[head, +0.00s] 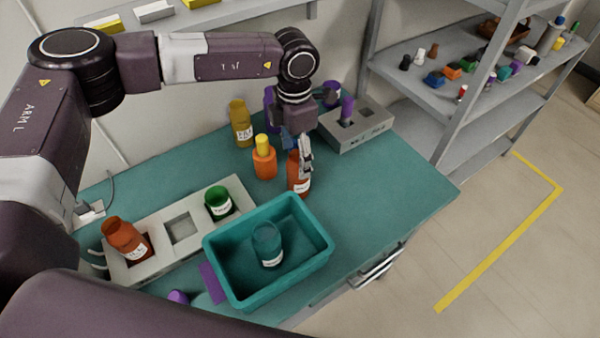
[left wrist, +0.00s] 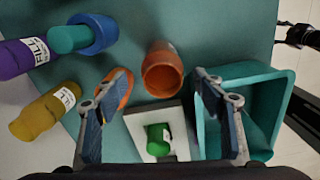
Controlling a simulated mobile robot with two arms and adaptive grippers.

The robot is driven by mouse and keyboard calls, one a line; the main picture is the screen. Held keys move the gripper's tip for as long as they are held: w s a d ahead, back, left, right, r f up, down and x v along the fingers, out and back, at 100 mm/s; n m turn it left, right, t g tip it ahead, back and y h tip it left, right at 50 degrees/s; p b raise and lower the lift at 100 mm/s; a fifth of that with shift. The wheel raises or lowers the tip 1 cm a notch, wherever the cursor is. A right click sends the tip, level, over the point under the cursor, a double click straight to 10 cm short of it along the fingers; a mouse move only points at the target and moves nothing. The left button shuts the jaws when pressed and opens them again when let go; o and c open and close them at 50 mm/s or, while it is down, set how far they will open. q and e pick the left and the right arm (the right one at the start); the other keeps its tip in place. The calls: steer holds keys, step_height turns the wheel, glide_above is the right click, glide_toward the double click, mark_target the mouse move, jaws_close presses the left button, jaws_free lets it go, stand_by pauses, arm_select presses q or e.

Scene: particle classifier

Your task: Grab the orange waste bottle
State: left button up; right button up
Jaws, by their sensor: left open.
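An orange-brown bottle with a white label (head: 299,181) stands on the teal bench, partly hidden behind my left gripper (head: 302,152) in the head view. In the left wrist view the bottle (left wrist: 162,72) shows its open mouth, between and beyond the spread fingers of my left gripper (left wrist: 157,88). The gripper is open and empty, above and close to the bottle; contact cannot be told. A similar orange-brown bottle (head: 122,235) leans in the grey rack at left. The label wording is too small to read. My right gripper is not in view.
An orange jar with yellow cap (head: 264,163) and a yellow bottle (head: 240,124) stand left of the gripper. A teal bin (head: 318,262) holding a teal jar is in front. The grey rack (head: 180,228) holds a green jar. A grey block (head: 372,130) stands behind right.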

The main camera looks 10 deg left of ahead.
arm_select(q)
steer(key=shift+s+f+p, duration=0.2)
steer(key=shift+f+p, duration=0.4)
steer(key=shift+f, duration=0.55)
steer(key=f, duration=0.1)
steer(key=f+p, duration=0.1)
steer(key=f, duration=0.1)
steer(key=f+p, duration=0.1)
steer(key=shift+w+d+f, duration=0.2)
steer(key=shift+d+f, duration=0.05)
steer(key=shift+f, duration=0.25)
steer(key=c, duration=1.2)
steer(key=shift+c, duration=0.4)
steer(key=shift+r, duration=0.15)
